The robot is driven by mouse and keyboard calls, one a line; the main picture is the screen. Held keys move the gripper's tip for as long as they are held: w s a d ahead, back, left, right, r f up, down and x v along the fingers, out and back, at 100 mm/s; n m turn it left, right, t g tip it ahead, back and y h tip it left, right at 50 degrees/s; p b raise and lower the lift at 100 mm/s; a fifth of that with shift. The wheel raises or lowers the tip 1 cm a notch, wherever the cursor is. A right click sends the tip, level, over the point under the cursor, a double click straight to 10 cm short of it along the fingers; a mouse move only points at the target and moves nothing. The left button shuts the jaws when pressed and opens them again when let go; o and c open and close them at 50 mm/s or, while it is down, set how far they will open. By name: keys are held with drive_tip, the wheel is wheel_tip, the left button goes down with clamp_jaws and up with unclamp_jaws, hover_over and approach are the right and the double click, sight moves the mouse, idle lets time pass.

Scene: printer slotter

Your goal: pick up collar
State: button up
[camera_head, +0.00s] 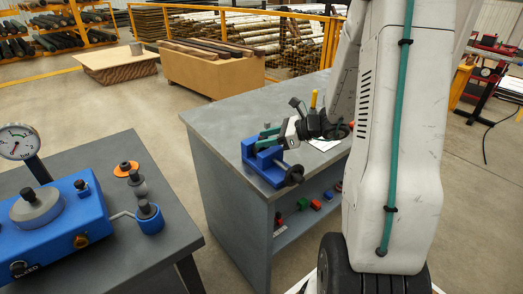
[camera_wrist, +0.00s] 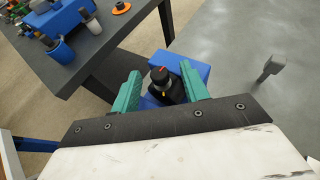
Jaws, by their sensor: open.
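My gripper (camera_head: 266,138) is above the blue vise (camera_head: 263,168) on the grey workbench. In the wrist view its two green fingers (camera_wrist: 161,72) are open. A dark round piece with an orange-red mark (camera_wrist: 161,82) shows between them, in front of the blue vise (camera_wrist: 192,67). I cannot tell whether this piece is the collar or whether the fingers touch it. The orange part also shows in the wrist view (camera_wrist: 121,8).
A blue device (camera_head: 60,225) with a dial gauge (camera_head: 18,141) stands on the left table (camera_head: 165,165). A floor gap separates it from the workbench (camera_head: 225,118). The vise's black handle (camera_head: 293,176) sticks out front. Small coloured parts lie on the shelf (camera_head: 290,232) below.

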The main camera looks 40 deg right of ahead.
clamp_jaws()
drive_tip(key=shift+r, duration=0.15)
